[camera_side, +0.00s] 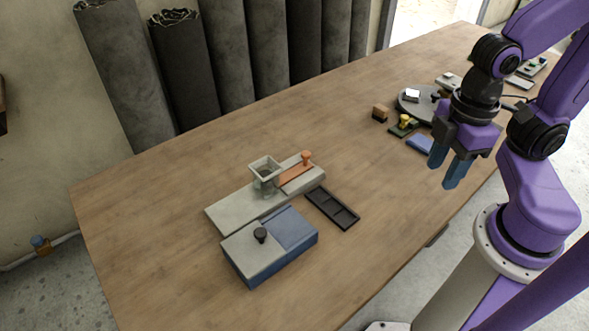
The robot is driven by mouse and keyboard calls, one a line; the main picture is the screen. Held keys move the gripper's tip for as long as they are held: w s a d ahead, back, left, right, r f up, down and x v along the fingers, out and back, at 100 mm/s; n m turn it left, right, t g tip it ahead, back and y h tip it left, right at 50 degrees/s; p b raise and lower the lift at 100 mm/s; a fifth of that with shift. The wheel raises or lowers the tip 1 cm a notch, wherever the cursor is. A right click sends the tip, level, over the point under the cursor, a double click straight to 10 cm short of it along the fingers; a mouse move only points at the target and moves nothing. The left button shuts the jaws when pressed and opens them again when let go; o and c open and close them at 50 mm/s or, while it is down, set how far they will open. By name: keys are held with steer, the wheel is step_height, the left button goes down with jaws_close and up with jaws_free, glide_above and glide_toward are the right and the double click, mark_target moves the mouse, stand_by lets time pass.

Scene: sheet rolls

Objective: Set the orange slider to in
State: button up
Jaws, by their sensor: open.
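The orange slider (296,175) is a flat orange strip with an upright orange knob (306,157) at its right end. It lies on the right part of a long pale grey base (234,212), just right of a pale square funnel (265,168). The strip's left end is close to the funnel, and I cannot tell whether it reaches under it. My gripper (443,178) is open and empty, pointing down well to the right of the slider. Its blue fingers are apart and touch nothing that I can see.
A blue and grey box (270,250) with a black knob stands in front of the base. A black compartment tray (332,208) lies to its right. A small brown block (380,113), a round grey disc (409,107) and a blue piece (420,144) lie farther right. The table between is clear.

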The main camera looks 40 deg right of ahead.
steer(key=shift+o, duration=1.4)
steer(key=shift+w+a, duration=0.1)
steer(key=m, duration=0.4)
glide_above(306, 153)
step_height(306, 153, down, 5)
step_height(306, 153, down, 17)
steer(key=shift+r, duration=0.15)
steer(key=shift+c, duration=0.3)
